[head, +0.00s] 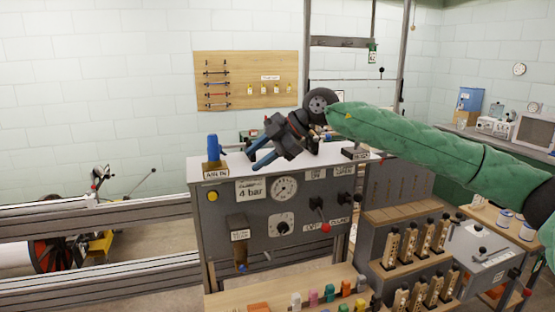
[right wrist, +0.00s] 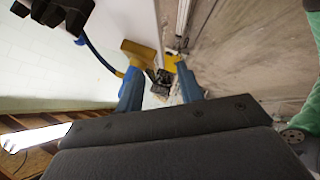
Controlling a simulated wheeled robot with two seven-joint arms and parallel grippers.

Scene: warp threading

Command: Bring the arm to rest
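My right arm, in a green sleeve, reaches in from the right in the head view. Its right gripper (head: 252,155) is over the top of the grey control cabinet (head: 225,172), pointing left. Its two blue fingers stand apart with nothing seen between them. In the right wrist view the same blue fingers of the right gripper (right wrist: 160,90) are spread, with a gap between them. The cabinet, floor and some blurred yellow and dark parts show beyond them. My left gripper is not in the head view.
A blue-topped fitting (head: 213,148) stands on the cabinet left of the gripper. A wooden rack with several labelled pieces (head: 393,245) is at the front right. A metal rail (head: 100,228) runs along the left. A pegboard (head: 245,80) hangs on the wall behind.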

